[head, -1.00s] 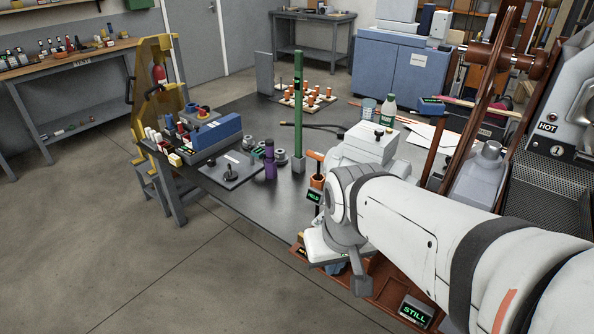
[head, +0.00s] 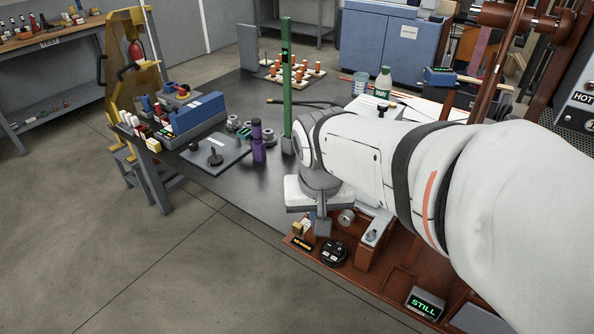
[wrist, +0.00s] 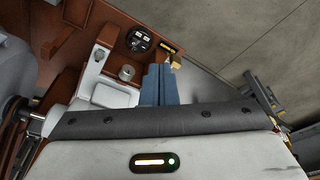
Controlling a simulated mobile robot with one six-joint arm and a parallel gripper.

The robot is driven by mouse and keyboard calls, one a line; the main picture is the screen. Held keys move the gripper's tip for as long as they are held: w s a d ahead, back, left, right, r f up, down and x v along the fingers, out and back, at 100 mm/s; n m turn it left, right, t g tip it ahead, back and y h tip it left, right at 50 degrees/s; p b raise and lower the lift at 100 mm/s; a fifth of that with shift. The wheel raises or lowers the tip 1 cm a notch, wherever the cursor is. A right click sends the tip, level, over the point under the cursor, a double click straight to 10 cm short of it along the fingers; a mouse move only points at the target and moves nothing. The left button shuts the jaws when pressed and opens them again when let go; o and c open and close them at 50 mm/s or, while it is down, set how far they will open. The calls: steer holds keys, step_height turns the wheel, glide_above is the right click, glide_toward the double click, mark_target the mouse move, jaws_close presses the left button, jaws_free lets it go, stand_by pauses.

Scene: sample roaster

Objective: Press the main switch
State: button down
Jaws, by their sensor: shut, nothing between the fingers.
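My gripper (head: 322,226) points down over the front edge of the brown roaster base (head: 395,277). In the wrist view its two blue-grey fingers (wrist: 159,68) are together with nothing between them. A small yellow piece (wrist: 176,61) beside a black label with yellow lettering (wrist: 168,47) lies just past the fingertips; the label also shows in the head view (head: 302,243). The lettering is too small to read, so I cannot tell for sure which part is the main switch. A round black dial unit (head: 333,253) sits right of the label. No contact is clear.
A display reading STILL (head: 425,303) stands at the base's front right. The floor at left is open.

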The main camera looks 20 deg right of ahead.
mark_target(339, 246)
steer(key=w+d+f+m+h+b, duration=0.2)
steer(key=w+d+f+m+b, duration=0.5)
steer(key=w+f+b, duration=0.2)
step_height(339, 246, down, 2)
steer(key=shift+w+d+f+m+g+b, duration=0.2)
steer(key=shift+d+m+g+b, duration=0.2)
steer(key=shift+b, duration=0.65)
steer(key=b+x, duration=0.1)
steer(key=x, duration=0.3)
steer(key=b+x, duration=0.1)
steer(key=x, duration=0.3)
steer(key=s+b+x, duration=0.1)
steer(key=x, duration=0.4)
steer(key=shift+b, duration=0.4)
steer(key=shift+s+f, duration=0.15)
steer(key=shift+f, duration=0.35)
